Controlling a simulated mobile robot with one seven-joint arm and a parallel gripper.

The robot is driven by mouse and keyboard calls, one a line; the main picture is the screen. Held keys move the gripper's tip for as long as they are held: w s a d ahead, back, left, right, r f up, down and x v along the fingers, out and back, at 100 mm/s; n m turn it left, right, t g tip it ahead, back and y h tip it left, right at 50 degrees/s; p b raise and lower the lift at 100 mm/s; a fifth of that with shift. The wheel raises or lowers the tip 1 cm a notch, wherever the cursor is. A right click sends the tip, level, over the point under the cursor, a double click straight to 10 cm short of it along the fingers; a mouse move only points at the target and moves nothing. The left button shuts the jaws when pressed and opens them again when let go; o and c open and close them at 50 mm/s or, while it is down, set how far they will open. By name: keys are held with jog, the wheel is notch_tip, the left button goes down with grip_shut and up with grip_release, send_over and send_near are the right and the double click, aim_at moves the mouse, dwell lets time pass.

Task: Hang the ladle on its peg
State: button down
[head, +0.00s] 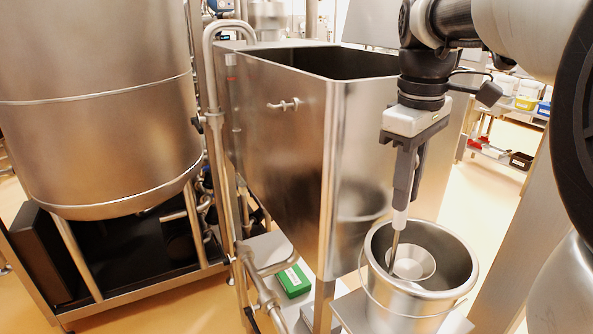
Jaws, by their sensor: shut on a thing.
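My gripper (402,205) points down over the bucket and is shut on the ladle's handle. A small metal peg (284,104) sticks out from the side wall of the steel hopper (280,150), to the left of and higher than the bucket. Nothing hangs on it.
The hopper's near corner stands between the bucket and the peg wall. A vertical pipe (216,130) runs along the hopper's left side. A large steel tank (100,110) is at left. A green box (293,281) lies low beside the bucket. Shelves with bins (525,103) stand far right.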

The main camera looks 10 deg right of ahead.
aim_at(394, 246)
notch_tip(394, 246, down, 13)
jog(key=shift+r, duration=0.2)
jog(key=c, duration=1.6)
grip_release()
